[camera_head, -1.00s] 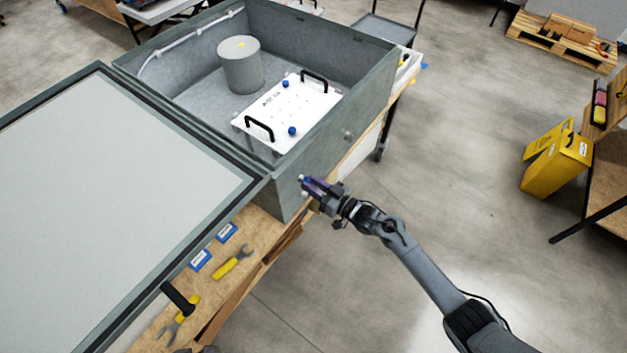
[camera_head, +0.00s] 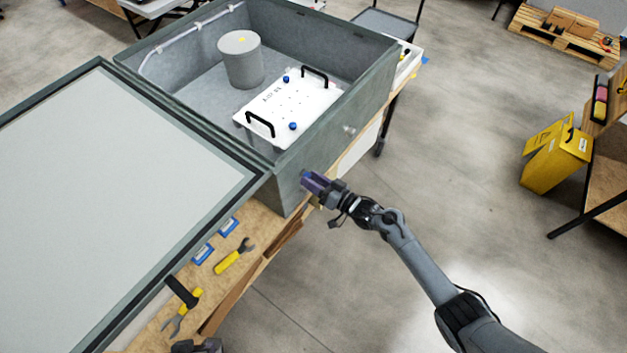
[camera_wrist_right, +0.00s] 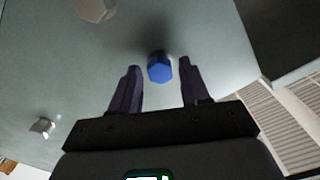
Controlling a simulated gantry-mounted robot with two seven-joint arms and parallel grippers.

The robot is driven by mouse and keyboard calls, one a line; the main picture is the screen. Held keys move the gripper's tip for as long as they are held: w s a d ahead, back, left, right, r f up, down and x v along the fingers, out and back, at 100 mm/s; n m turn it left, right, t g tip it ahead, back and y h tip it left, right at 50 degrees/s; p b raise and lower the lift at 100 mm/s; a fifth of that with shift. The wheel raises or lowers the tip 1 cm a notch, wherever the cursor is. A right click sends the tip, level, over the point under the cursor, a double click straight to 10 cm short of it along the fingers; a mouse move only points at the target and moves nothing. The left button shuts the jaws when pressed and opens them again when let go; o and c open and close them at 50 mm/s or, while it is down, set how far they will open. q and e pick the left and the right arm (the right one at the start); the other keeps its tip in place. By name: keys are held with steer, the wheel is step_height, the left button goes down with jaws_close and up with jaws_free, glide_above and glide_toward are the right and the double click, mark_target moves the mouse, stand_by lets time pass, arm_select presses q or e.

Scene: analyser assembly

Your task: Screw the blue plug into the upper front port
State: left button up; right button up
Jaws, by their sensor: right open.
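The blue plug (camera_wrist_right: 159,67) shows in the right wrist view as a blue hex head against the grey wall of the cabinet (camera_head: 292,187). How deep it sits in a port cannot be told. My right gripper (camera_wrist_right: 158,78) is open, with one finger on each side of the plug and a gap on both sides. In the head view the right gripper (camera_head: 311,181) is at the cabinet's outer wall near its front corner, and the plug cannot be made out there.
The open lid (camera_head: 100,200) lies to the left. A yellow wrench (camera_head: 234,256) lies on the wooden bench (camera_head: 258,222). A white panel (camera_head: 285,112) is inside the cabinet.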

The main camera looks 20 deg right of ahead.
steer(key=n+b, duration=0.7)
steer(key=n, duration=1.5)
steer(key=shift+d+n+b, duration=0.1)
steer(key=shift+n+b, duration=0.2)
steer(key=shift+r+n, duration=0.1)
steer(key=shift+n, duration=0.5)
steer(key=shift+c, duration=0.2)
jaws_close()
steer(key=shift+b, duration=0.3)
